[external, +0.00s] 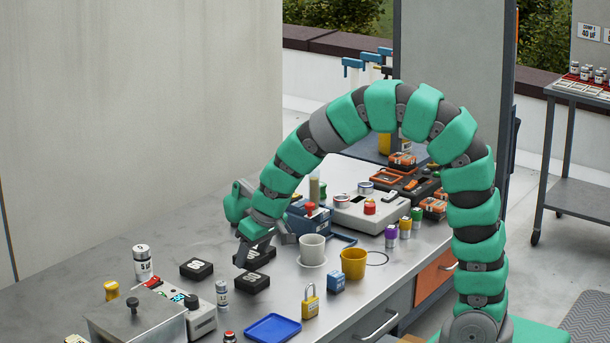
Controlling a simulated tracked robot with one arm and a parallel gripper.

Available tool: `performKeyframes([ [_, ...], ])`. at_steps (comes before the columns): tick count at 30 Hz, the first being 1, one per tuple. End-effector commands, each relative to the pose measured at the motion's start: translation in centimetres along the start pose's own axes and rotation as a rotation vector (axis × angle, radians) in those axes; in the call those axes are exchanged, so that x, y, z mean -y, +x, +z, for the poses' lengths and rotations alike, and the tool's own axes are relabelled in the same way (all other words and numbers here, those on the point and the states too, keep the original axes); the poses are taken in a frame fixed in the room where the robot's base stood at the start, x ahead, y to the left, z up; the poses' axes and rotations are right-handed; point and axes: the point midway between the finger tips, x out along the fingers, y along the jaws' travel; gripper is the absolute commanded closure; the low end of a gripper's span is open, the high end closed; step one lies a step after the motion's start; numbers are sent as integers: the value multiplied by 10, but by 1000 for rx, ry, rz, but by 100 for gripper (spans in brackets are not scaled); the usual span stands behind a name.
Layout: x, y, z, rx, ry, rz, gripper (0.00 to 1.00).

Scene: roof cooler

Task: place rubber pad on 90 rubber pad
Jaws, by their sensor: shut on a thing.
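My gripper (261,249) points down over the left part of the metal bench, shut on a black rubber pad (259,257) with white marking. Another black rubber pad (251,284) lies on the bench just below and in front of the held one. I cannot tell whether the two touch. A third black rubber pad (196,268) with white marking lies flat to the left. The markings are too small to read surely, so I cannot tell which pad is the 90 one. My fingers hide part of the held pad.
A white cup (312,250) on a saucer stands close to the right of my gripper, with a yellow cup (353,264) beyond it. A small cylinder (222,295), a blue tray (272,328) and a yellow padlock (310,302) are in front. Bare bench lies to the far left.

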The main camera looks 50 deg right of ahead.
Motion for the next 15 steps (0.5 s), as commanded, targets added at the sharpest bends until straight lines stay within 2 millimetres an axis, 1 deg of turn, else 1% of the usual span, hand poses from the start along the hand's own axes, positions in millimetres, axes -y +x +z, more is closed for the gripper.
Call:
performKeyframes([
  [7, 0, 29, 12, 4, -1, 1, 71],
  [9, 0, 32, 13, 0, 0, 0, 71],
  [15, 0, 31, 12, -1, 0, 0, 71],
])
